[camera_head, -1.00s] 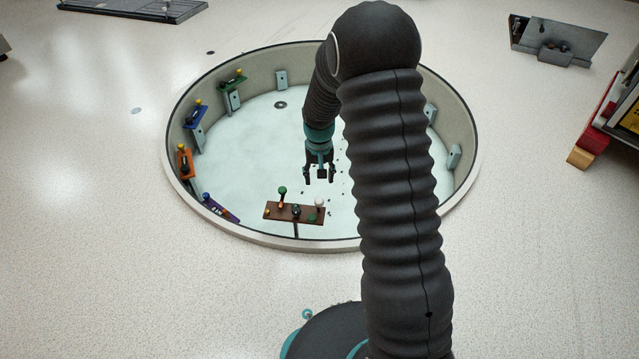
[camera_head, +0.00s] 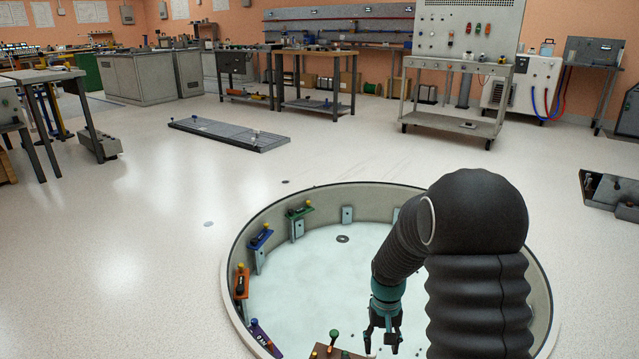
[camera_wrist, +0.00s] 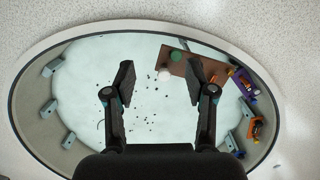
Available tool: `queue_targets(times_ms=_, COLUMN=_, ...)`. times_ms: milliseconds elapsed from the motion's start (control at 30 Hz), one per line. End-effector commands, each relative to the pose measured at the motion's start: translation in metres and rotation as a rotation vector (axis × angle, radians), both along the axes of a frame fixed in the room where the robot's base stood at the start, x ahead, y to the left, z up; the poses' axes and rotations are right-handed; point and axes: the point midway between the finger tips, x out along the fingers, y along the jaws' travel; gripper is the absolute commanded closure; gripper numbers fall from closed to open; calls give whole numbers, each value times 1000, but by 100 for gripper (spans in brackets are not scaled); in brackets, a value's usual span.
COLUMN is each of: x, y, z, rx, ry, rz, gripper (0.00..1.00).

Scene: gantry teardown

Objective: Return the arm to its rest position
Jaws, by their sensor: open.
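My arm, covered in a black ribbed sleeve, reaches over a round sunken pit (camera_head: 243,240) with a pale floor. My gripper (camera_head: 383,342) hangs inside the pit's outline in the head view, pointing down. In the wrist view my gripper (camera_wrist: 166,85) has its two fingers wide apart with nothing between them. A brown board (camera_wrist: 190,68) with a white knob and a green knob lies beyond the fingers, partly behind the right one. Its top edge shows in the head view (camera_head: 338,352), cut off by the frame. Small dark bits are scattered on the pit floor (camera_wrist: 140,110).
Coloured brackets, green (camera_head: 299,212), blue (camera_head: 261,239), orange (camera_head: 242,282) and purple (camera_head: 264,338), line the pit's left wall. A low grey grating platform (camera_head: 228,134) lies behind. Workbenches and a wheeled panel stand (camera_head: 455,120) are along the back.

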Motion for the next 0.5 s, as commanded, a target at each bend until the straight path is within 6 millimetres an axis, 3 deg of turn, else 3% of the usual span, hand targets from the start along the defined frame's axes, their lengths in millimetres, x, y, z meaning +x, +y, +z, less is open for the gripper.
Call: queue_targets(times_ms=500, x=-95, y=0, z=154, rx=3, ry=-128, rz=42, gripper=45)
